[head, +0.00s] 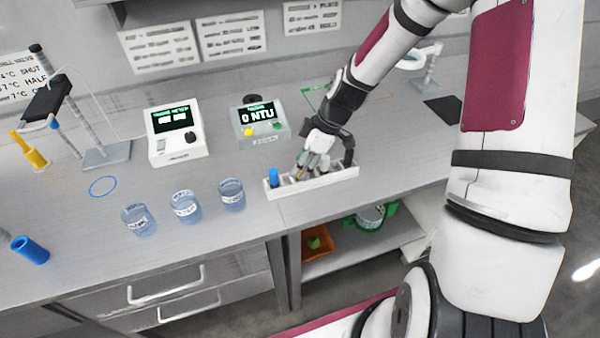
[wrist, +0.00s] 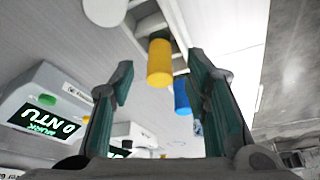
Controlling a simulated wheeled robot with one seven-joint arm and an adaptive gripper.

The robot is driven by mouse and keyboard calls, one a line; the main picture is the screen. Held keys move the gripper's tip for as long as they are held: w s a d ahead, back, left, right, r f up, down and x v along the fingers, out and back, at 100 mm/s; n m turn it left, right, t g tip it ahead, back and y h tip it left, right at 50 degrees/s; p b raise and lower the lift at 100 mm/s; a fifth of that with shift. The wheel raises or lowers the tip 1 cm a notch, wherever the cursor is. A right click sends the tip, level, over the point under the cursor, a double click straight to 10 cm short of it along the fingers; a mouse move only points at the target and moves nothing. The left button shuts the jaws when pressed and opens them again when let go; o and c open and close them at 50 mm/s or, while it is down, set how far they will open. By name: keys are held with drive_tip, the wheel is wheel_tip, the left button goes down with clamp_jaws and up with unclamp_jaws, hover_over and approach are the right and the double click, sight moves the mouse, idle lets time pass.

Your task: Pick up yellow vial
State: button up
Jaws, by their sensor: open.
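The yellow vial (wrist: 160,62) shows in the wrist view, in the white rack (wrist: 150,25), between my two fingers but with space on each side. A blue vial (wrist: 181,95) is beside it, partly behind my right-hand finger. In the head view my gripper (head: 311,164) is low over the white rack (head: 330,182), with its fingers open. The blue vial (head: 273,178) stands at the rack's left end. The yellow vial is not clearly visible in the head view, where my gripper covers that part of the rack.
Three labelled beakers (head: 185,206) stand left of the rack. A turbidity meter (head: 262,122) reading 0 NTU and a second meter (head: 176,133) stand behind. The front counter edge is near the rack.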

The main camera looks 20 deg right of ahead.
clamp_jaws()
idle(0.4)
